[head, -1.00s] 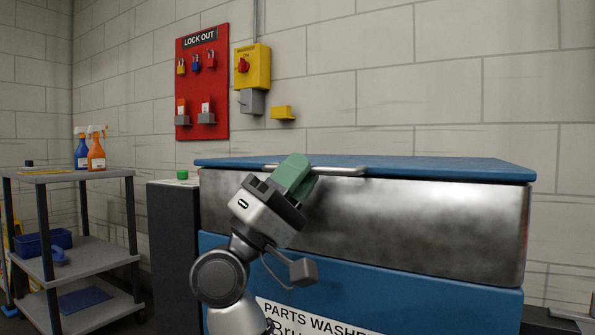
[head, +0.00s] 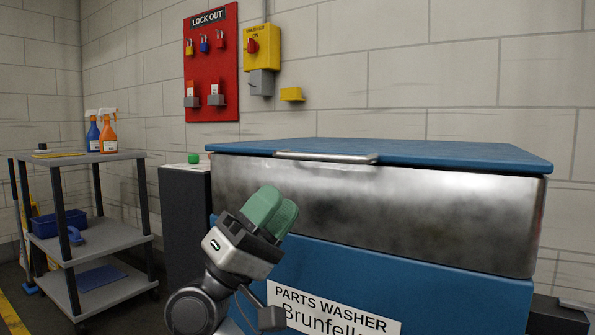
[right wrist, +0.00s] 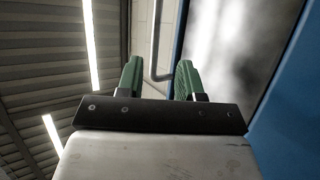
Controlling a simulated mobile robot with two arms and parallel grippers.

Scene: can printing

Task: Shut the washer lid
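The parts washer has a blue lid (head: 430,152) that lies flat and level on top, with no gap visible between it and the steel front (head: 400,205). A metal bar handle (head: 325,157) runs along its front edge. My right gripper (head: 271,212) is in front of the steel panel, below the handle and apart from it, pointing up. In the right wrist view its green fingers (right wrist: 160,80) are spread with nothing between them. The handle (right wrist: 155,45) shows beyond them there. My left gripper is out of view.
A grey shelf cart (head: 85,157) with spray bottles (head: 108,135) and a blue bin (head: 58,224) stands left. A dark cabinet (head: 186,225) adjoins the washer. A red lockout board (head: 211,70) and yellow washer switch (head: 262,47) are on the wall.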

